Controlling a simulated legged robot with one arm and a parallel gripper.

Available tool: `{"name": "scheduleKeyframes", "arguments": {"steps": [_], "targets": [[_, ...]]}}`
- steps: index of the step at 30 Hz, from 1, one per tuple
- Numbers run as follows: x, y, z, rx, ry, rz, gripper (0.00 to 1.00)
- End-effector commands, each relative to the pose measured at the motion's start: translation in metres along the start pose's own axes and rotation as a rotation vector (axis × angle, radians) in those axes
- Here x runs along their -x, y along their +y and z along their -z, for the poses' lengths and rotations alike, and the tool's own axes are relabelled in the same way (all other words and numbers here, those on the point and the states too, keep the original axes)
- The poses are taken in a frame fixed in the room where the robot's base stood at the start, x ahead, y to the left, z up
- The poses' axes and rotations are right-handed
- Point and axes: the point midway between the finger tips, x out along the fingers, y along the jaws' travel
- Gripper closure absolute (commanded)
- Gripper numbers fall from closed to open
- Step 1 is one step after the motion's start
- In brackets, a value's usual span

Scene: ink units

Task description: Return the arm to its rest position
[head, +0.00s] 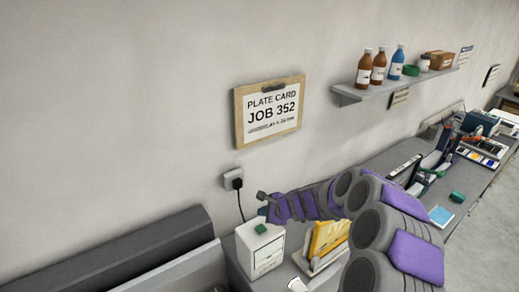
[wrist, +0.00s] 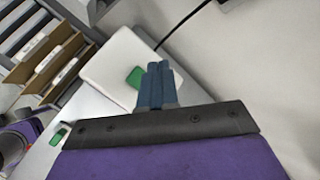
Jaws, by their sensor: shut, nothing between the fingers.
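My gripper (wrist: 156,70) is shut and empty in the wrist view, its two blue-grey fingers side by side. It points over the top of a white box (wrist: 128,52) with a green patch (wrist: 134,77) on it, just left of the fingertips. In the head view my purple and grey arm (head: 410,255) is bent and reaches left from the lower right. Its end (head: 268,208) hangs near the wall, above the white drawer box (head: 262,258) with the green patch on top. I cannot tell whether the fingertips touch anything.
A yellow folder stand (head: 328,238) is close beside the arm. The grey counter (head: 410,155) runs along the wall to the back right, with equipment on it. A shelf (head: 400,85) with bottles and a plate card (head: 268,110) are on the wall. The floor at right looks clear.

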Motion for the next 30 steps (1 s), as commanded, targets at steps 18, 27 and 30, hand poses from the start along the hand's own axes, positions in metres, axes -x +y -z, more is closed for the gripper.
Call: {"name": "scheduleKeyframes", "arguments": {"steps": [18, 27, 30], "targets": [[0.099, 0.137, -0.094, 0.755, -0.214, -0.255, 1.00], [0.163, 0.252, -0.063, 1.126, -0.210, -0.505, 1.00], [0.186, 0.289, -0.042, 1.220, -0.193, -0.601, 1.00]]}}
